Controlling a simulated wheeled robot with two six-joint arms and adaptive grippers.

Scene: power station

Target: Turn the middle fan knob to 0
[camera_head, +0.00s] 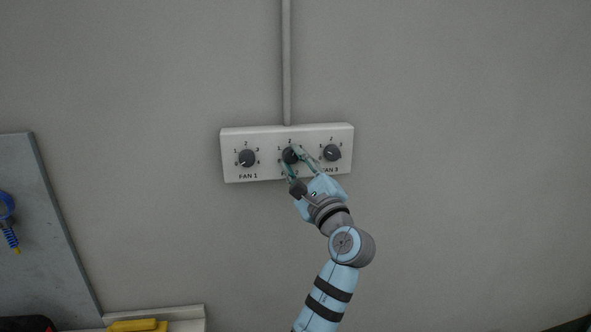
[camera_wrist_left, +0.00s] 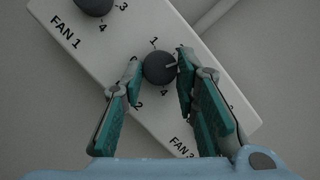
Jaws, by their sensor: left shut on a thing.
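A white control box (camera_head: 270,134) on the grey wall carries three dark round knobs. The middle knob (camera_head: 290,156) has numbers around it; several are covered by my fingers. My left gripper (camera_head: 289,157) reaches up to it from the lower right, its green-padded fingers closed around the knob. The left wrist view also shows the middle knob (camera_wrist_left: 158,67) between the fingertips of my left gripper (camera_wrist_left: 160,75). Its white mark points right in that view, towards the right finger, which hides the number there. My right gripper is not in view.
The FAN 1 knob (camera_head: 247,158) is to the left and the FAN 3 knob (camera_head: 332,152) close to the right of my fingers. A conduit (camera_head: 287,60) rises from the box. A grey board (camera_head: 40,230) stands far left; the wall around is bare.

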